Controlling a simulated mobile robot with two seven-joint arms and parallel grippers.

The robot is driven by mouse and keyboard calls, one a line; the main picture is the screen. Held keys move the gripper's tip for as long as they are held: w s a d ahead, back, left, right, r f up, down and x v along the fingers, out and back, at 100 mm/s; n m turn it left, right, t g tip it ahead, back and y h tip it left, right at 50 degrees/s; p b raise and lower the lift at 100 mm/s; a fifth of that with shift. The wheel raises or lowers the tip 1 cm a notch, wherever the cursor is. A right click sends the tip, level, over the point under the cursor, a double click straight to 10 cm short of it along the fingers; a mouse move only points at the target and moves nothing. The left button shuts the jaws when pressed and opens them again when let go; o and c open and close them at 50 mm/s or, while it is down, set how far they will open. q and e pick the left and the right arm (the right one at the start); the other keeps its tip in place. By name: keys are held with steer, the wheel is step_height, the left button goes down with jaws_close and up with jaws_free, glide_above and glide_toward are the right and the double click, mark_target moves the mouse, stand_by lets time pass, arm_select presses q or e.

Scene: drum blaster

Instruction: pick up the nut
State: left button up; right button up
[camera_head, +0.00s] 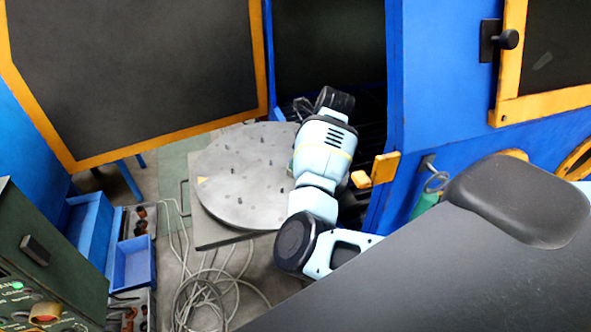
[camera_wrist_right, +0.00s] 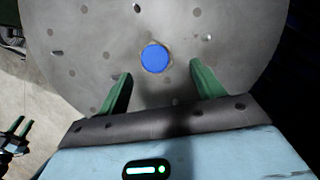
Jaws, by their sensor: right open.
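The round grey metal plate (camera_wrist_right: 90,45) fills most of the right wrist view. A round blue piece (camera_wrist_right: 155,58) with a thin pale rim sits near its middle; I cannot tell for sure whether it is the nut. My right gripper (camera_wrist_right: 165,84) is open and empty, with green fingers on either side of and just short of the blue piece. In the head view my right arm hides this gripper and the blue piece. A second gripper with green fingers, seemingly my left (camera_wrist_right: 17,128), shows small at the left edge, its fingers apart and empty.
Several short pegs stand on the plate (camera_head: 215,165). Blue bins (camera_head: 133,262) and a green control cabinet (camera_head: 45,255) are at the left. Loose cable (camera_head: 215,295) lies on the floor. A blue machine frame (camera_head: 440,110) rises close to the right.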

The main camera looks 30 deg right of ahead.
steer(key=x, duration=0.3)
steer(key=shift+w+a+f, duration=0.1)
steer(key=shift+a, duration=0.25)
steer(key=shift+x, duration=0.75)
steer(key=c, duration=1.2)
steer(key=shift+w, duration=0.1)
